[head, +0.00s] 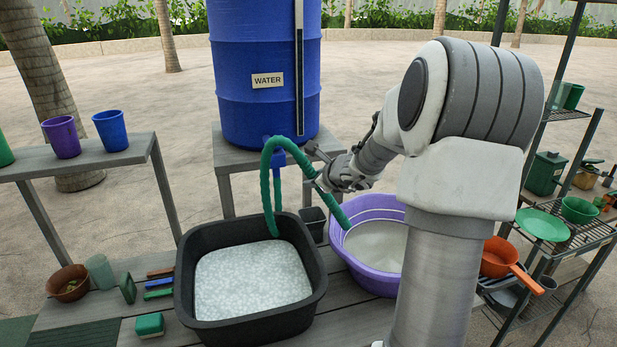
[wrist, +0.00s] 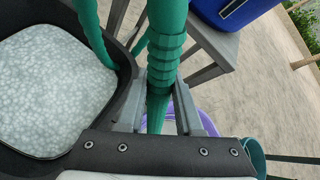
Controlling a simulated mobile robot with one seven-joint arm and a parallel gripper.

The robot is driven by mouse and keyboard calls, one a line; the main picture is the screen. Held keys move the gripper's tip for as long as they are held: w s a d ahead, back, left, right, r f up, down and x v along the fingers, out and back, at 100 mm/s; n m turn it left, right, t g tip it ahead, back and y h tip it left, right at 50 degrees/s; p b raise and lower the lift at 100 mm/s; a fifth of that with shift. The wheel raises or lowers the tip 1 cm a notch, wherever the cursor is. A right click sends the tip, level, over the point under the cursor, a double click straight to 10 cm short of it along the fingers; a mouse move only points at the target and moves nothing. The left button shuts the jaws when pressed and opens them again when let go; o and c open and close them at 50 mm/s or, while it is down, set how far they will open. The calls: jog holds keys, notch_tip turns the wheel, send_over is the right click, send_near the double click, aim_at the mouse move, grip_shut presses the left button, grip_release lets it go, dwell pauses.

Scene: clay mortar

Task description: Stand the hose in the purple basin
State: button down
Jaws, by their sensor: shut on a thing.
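The green hose (head: 274,183) arches beside the blue barrel's tap. One length hangs into the black basin (head: 313,290), and the other slants down to the right through my gripper (head: 321,183). Its lower end overlaps the left inner side of the purple basin (head: 374,281); I cannot tell whether it touches the basin. In the wrist view, my gripper (wrist: 158,105) is shut on the ribbed part of the hose (wrist: 167,45). The purple basin (wrist: 207,122) shows partly behind the fingers. My arm hides the purple basin's right side in the head view.
The blue water barrel (head: 265,100) stands on a grey stand behind the basins. Brushes (head: 158,283) and a sponge (head: 149,325) lie left of the black basin. An orange pan (head: 497,257) and shelves are at the right.

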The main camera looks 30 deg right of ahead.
aim_at(350, 227)
jog(key=s+d+f+b, duration=0.1)
jog(key=d+f+b, duration=0.1)
jog(key=f, duration=0.3)
jog(key=s+d+f+b, duration=0.1)
jog(key=d+f+b, duration=0.2)
jog(key=f+b, duration=0.1)
jog(key=s+d+f+b, duration=0.1)
jog(key=d+f+b, duration=0.2)
jog(key=f, duration=0.4)
jog(key=shift+s+d+f+b, duration=0.1)
jog(key=shift+s+d+b, duration=0.05)
jog(key=shift+d+b, duration=0.15)
jog(key=shift+s+d+f+b, duration=0.15)
jog(key=shift+d+f+b, duration=0.15)
jog(key=shift+f, duration=0.1)
